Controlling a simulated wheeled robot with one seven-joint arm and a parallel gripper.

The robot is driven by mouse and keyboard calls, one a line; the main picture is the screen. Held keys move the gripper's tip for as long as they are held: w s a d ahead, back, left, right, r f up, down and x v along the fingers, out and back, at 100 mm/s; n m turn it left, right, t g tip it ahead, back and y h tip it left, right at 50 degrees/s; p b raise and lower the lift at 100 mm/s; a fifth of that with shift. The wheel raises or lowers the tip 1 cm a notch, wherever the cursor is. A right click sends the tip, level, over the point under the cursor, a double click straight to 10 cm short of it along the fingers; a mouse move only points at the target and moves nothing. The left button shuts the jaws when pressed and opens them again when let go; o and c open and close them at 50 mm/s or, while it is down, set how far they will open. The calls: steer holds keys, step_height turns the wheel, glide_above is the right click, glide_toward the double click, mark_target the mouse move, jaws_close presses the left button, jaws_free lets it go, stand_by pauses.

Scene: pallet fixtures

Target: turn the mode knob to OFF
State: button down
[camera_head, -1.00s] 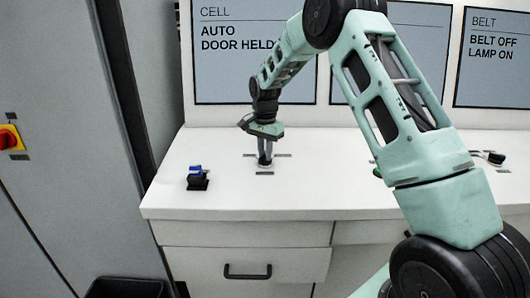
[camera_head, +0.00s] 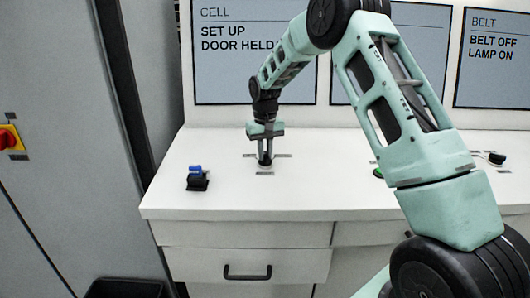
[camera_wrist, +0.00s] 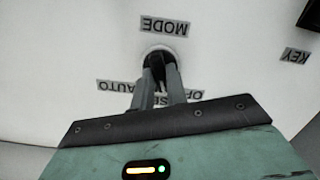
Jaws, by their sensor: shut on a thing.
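The mode knob (camera_wrist: 157,56) is a small dark knob on a pale round base on the white worktop. My gripper (camera_wrist: 160,68) is shut on it from above, and the fingers cover most of it. In the head view my gripper (camera_head: 265,160) points straight down at the knob. In the wrist view the MODE label (camera_wrist: 164,27) is above the knob and the AUTO label (camera_wrist: 117,86) is to its left. The label at the lower right is partly hidden by my fingers and hand. The CELL screen (camera_head: 240,60) reads SET UP, DOOR HELD.
A blue-handled switch on a black block (camera_head: 198,181) stands left of my gripper. A green button (camera_head: 378,172) and a black-handled switch (camera_head: 496,158) are to the right. A red knob on yellow (camera_head: 8,138) is on the grey cabinet. The BELT screen (camera_head: 492,60) reads BELT OFF, LAMP ON.

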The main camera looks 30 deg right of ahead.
mark_target(265, 155)
steer(key=n, duration=0.4)
steer(key=shift+n, duration=0.3)
stand_by(0.4)
steer(key=c, duration=1.4)
jaws_free()
steer(key=shift+r, duration=0.15)
step_height(265, 155, up, 17)
steer(key=b, duration=0.3)
steer(key=shift+r, duration=0.1)
